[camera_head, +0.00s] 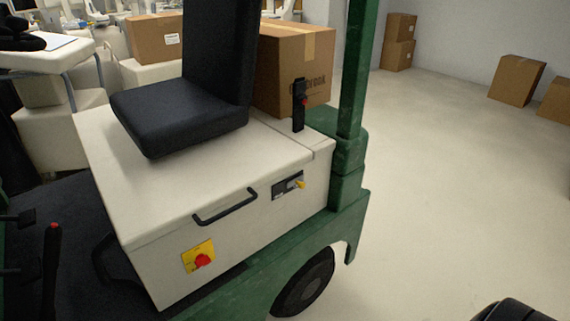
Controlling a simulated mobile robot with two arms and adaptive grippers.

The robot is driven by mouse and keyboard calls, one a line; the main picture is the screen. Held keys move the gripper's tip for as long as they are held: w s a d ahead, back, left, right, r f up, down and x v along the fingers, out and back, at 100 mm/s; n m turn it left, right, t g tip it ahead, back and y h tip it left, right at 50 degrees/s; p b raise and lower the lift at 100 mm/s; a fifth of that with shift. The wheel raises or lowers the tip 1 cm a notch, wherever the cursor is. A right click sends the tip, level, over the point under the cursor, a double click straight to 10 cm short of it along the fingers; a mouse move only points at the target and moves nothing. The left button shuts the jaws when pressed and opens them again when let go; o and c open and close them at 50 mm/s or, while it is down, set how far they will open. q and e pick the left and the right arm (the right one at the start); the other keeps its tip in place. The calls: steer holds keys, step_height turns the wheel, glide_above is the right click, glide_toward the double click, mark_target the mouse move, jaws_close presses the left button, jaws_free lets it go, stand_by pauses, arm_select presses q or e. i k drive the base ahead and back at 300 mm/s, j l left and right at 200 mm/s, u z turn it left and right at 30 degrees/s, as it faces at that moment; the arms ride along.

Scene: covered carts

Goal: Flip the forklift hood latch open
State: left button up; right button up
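The forklift's cream hood (165,190) is closed, with a black seat (180,110) on top. A black handle (225,207) is fixed to the hood's front upper edge. A red knob on a yellow plate (199,257) is lower on the same face. Neither of my grippers can be made out. A dark rounded shape at the bottom right corner may be part of my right arm.
A green forklift post (352,80) rises right of the hood, above a black wheel (303,285). The right floor (450,180) is clear.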

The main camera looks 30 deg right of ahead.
mark_target(302, 184)
steer(key=z, duration=1.1)
